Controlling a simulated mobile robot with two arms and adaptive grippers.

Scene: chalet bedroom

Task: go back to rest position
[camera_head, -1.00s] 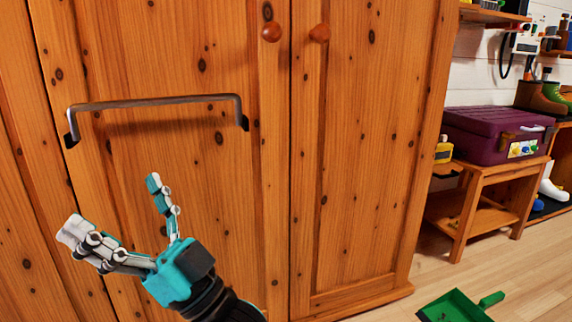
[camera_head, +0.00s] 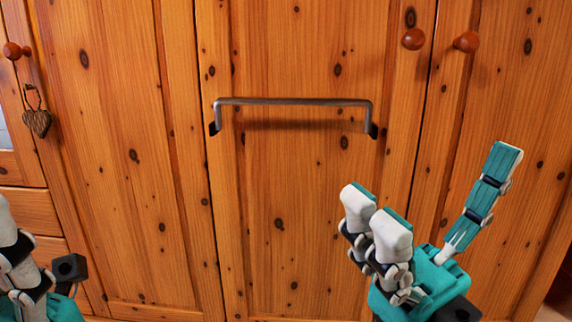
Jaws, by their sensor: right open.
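My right gripper (camera_head: 436,186) is in the lower right of the head view, in front of the wooden wardrobe (camera_head: 165,190). Its teal and white fingers point up and are spread wide, with nothing between them. The metal bar handle (camera_head: 292,101) on the wardrobe is up and left of it, apart from the fingers. My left gripper (camera_head: 30,275) shows only in part at the lower left edge. Its other parts are cut off by the frame, so its opening is hidden.
Two round wooden knobs, a left one (camera_head: 413,39) and a right one (camera_head: 466,42), stick out at the upper right. A heart-shaped ornament (camera_head: 37,121) hangs from another knob (camera_head: 13,51) at the far left, above drawers (camera_head: 28,211). The wardrobe front fills most of the view.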

